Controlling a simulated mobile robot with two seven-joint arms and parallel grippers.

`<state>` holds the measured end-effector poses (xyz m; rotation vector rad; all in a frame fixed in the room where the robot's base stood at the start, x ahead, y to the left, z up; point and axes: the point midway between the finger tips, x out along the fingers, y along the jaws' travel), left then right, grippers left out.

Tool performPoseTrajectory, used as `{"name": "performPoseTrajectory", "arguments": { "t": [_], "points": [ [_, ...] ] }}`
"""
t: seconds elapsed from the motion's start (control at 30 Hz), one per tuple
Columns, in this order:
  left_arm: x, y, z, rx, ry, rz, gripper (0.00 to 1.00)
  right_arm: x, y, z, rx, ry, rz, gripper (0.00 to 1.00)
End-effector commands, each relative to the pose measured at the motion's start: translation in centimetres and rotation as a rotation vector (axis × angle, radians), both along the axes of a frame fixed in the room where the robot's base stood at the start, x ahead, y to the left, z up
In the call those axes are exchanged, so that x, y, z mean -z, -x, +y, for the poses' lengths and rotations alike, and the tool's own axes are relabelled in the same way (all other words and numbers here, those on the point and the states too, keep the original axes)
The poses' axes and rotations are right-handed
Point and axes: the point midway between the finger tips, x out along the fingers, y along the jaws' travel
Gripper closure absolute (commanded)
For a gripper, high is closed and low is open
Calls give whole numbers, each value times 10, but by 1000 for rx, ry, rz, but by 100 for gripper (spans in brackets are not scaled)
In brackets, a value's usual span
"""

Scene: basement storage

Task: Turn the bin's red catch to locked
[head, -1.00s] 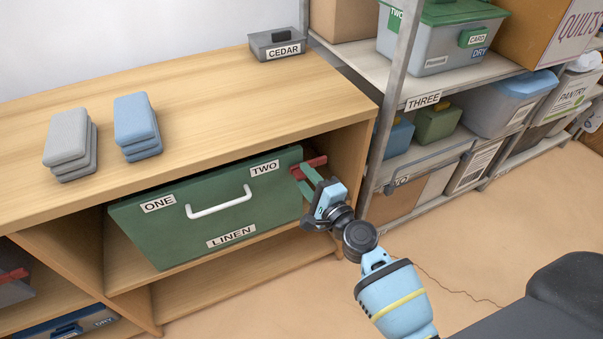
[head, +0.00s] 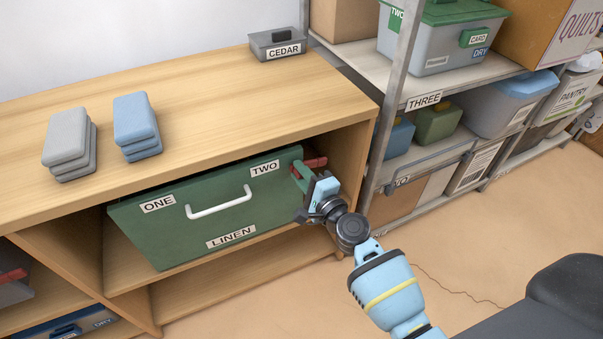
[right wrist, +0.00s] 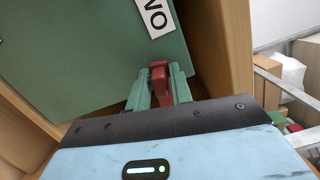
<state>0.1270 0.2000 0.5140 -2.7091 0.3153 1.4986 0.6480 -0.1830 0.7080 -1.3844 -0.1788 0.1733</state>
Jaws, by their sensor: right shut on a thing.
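The green bin (head: 190,235) labelled LINEN sits in the wooden shelf's upper opening, with a white handle and labels ONE and TWO. Its red catch (head: 316,161) is at the bin's upper right corner, beside the TWO label, partly hidden by my gripper. My right gripper (head: 303,174) has its green fingers at the catch. In the right wrist view, the red catch (right wrist: 160,82) sits between the two fingers, which are shut on it. Whether the catch is locked cannot be told. My left gripper is not in view.
The wooden shelf's right side panel (head: 350,160) stands close beside the catch. A metal rack post (head: 385,120) rises just right of it. Grey pads (head: 66,135), blue pads (head: 135,120) and a CEDAR box (head: 277,44) lie on the shelf top. The floor in front is clear.

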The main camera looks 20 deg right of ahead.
Motion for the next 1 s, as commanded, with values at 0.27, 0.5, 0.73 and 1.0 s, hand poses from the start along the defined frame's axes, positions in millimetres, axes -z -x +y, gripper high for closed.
{"name": "performPoseTrajectory", "arguments": {
  "t": [0.27,0.5,0.73,1.0],
  "points": [
    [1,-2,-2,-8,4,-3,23,8,0,-1,3,177,-16,100],
    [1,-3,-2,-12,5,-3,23,9,0,-1,3,198,-19,100],
    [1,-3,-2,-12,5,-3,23,9,0,-1,3,197,-18,64],
    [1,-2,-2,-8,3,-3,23,9,1,0,2,194,-17,64]
  ]
}}
